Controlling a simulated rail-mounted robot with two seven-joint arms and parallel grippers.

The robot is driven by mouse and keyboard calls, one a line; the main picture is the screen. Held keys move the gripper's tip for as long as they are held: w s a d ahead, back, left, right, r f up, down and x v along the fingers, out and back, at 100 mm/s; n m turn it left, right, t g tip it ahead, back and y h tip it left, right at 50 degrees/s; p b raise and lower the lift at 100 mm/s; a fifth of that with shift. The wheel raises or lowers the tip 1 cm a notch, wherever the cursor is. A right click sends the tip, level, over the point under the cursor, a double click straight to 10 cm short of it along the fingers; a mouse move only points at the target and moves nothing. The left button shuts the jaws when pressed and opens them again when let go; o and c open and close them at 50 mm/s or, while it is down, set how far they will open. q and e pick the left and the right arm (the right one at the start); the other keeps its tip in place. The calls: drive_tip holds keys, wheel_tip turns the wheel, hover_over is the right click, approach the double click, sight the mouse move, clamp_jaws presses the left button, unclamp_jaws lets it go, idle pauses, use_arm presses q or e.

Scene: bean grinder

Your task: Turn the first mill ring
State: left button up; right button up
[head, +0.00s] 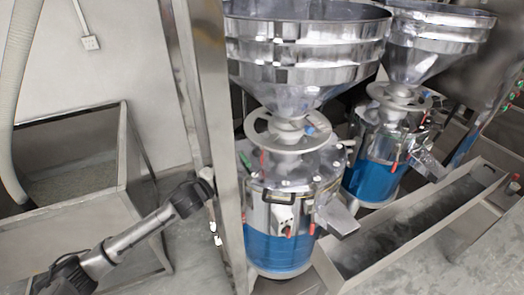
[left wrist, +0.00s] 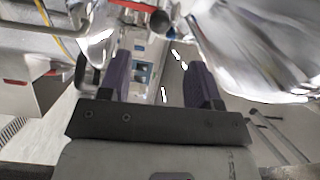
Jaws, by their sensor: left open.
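The first mill (head: 290,205) is the nearer one, with a silver body, a blue band and a wide metal hopper (head: 305,50) on top. Its flat, spoked grey ring (head: 262,142) sits level around the neck below the hopper. In the head view my left arm comes in from the lower left, and its end is at the metal post, left of the mill; the fingers there are hard to make out. In the left wrist view my left gripper (left wrist: 160,65) is open, its two dark purple fingers apart with nothing between them. A shiny hopper-like surface (left wrist: 260,45) is on the right. My right gripper is not in view.
An upright metal post (head: 215,120) stands just left of the first mill. A second mill (head: 385,150) stands behind it to the right. A long metal trough (head: 415,225) runs along the right. A metal bin (head: 75,215) is at the left. A red-ended rod (left wrist: 158,20) shows in the wrist view.

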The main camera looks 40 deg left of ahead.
sight(260, 149)
use_arm(q)
drive_tip(key=w, duration=0.9)
drive_tip(key=w+d, duration=0.1)
drive_tip(key=w, duration=0.3)
drive_tip(key=shift+w, duration=0.2)
drive_tip(key=shift+c, duration=0.4)
clamp_jaws()
drive_tip(key=shift+d, duration=0.15)
